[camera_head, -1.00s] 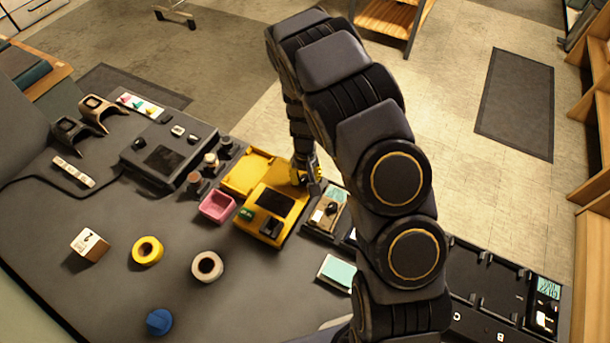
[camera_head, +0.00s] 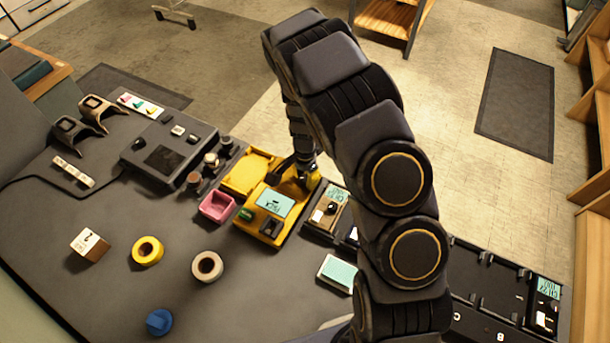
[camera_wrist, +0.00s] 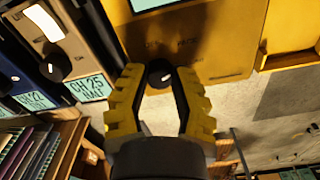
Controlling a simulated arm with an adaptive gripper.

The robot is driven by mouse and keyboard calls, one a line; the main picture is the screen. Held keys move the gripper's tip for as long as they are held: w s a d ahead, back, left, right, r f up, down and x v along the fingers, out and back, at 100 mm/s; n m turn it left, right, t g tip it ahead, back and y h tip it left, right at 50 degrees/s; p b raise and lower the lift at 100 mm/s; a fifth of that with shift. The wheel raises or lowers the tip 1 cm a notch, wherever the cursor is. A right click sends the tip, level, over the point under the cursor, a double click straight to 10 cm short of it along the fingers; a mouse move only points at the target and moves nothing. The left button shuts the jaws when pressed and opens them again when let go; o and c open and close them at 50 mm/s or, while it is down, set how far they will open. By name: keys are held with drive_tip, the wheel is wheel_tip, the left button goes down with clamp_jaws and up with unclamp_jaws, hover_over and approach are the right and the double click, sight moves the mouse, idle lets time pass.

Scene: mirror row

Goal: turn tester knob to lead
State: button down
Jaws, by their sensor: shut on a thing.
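The yellow tester (camera_head: 290,222) lies in the middle of the bench in the head view, its lid part folded open to the left. Its screen (camera_head: 274,203) is lit cyan with dark text, seemingly "PACK". The tester knob (camera_wrist: 160,72) is a small black round knob on the yellow face (camera_wrist: 215,60) in the wrist view. My gripper (camera_wrist: 159,84) has its yellow ribbed fingers on both sides of the knob and is shut on it. In the head view my gripper (camera_head: 306,176) hides the knob. The marks near the knob are shaded, and its pointing direction cannot be told.
A pink tray (camera_head: 217,207) is left of the tester. A device with a cyan label (camera_head: 329,209) stands close on its right; the wrist view shows a "CH 25 HALF" label (camera_wrist: 88,88). Rolls, a wooden cube and a blue knob-like piece lie on the open front left bench.

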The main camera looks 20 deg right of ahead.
sight(305, 178)
drive_tip(key=shift+m, duration=2)
drive_tip(key=c, duration=0.8)
unclamp_jaws()
drive_tip(key=shift+r, duration=6)
